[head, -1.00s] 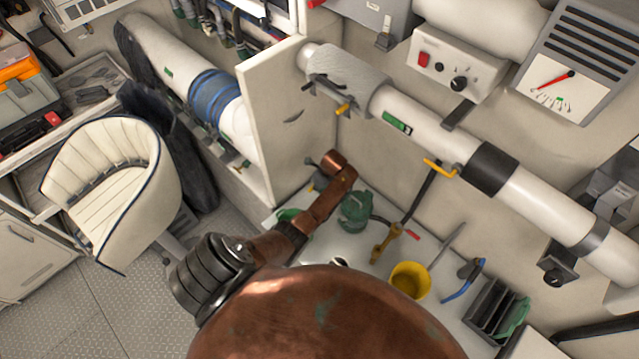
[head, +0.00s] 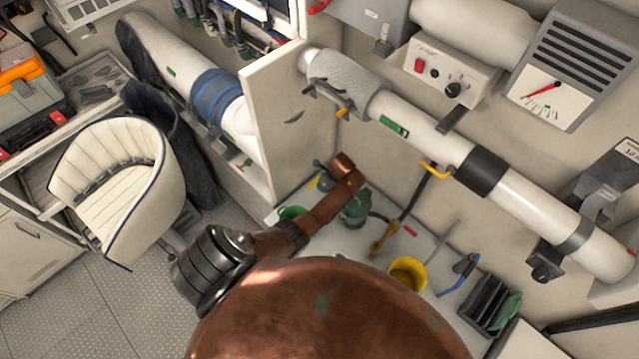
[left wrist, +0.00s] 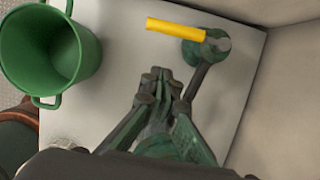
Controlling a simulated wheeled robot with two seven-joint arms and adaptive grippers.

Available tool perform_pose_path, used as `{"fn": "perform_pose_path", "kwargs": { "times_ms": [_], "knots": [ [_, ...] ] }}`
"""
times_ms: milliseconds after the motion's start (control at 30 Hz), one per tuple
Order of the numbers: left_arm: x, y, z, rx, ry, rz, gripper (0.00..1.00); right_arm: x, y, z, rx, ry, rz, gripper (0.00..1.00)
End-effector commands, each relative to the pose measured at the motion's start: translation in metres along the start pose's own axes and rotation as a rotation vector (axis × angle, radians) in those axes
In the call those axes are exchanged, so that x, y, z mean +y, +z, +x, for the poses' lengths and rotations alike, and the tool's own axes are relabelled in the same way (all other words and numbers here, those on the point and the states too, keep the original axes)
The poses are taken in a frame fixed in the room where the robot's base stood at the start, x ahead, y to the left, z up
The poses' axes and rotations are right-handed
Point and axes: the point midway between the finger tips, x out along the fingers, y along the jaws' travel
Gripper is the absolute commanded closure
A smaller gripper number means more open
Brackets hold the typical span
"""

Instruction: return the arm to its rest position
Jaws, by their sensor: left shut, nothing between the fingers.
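My left arm reaches across the head view from its black joint (head: 212,265) to the copper wrist end (head: 343,165). My green left gripper (head: 354,213) hangs low beyond it over the white worktop (left wrist: 110,90). In the left wrist view its fingers (left wrist: 158,80) are together with nothing between them. The green bucket (left wrist: 75,55) stands to their left, apart from them, and shows partly behind my arm in the head view (head: 289,213). A tool with a yellow handle (left wrist: 175,28) lies ahead, its grey rod running toward the fingers. My right gripper is not in view.
A yellow bucket (head: 407,274), a blue-handled tool (head: 460,275) and a dark rack (head: 488,305) sit along the worktop. A white pipe (head: 540,205) runs along the wall above. A partition (head: 290,115) stands at the worktop's left end. A white seat (head: 115,190) stands left over open floor.

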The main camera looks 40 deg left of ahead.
Motion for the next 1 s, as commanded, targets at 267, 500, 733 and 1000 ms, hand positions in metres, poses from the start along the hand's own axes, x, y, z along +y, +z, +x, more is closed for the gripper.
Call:
{"fn": "perform_pose_path", "kwargs": {
  "times_ms": [267, 500, 733, 1000],
  "knots": [
    [-0.001, 0.002, -0.055, -0.002, -0.004, -0.001, 1.00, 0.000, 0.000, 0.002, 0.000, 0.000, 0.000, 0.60],
    [-0.001, 0.002, -0.080, -0.002, -0.001, -0.001, 1.00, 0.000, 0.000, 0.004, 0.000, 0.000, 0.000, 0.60],
    [-0.001, 0.002, -0.084, -0.002, 0.000, -0.001, 1.00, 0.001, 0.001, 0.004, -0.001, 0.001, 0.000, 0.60],
    [0.031, -0.008, -0.076, 0.019, -0.026, -0.164, 1.00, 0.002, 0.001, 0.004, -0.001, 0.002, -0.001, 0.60]
  ]
}}
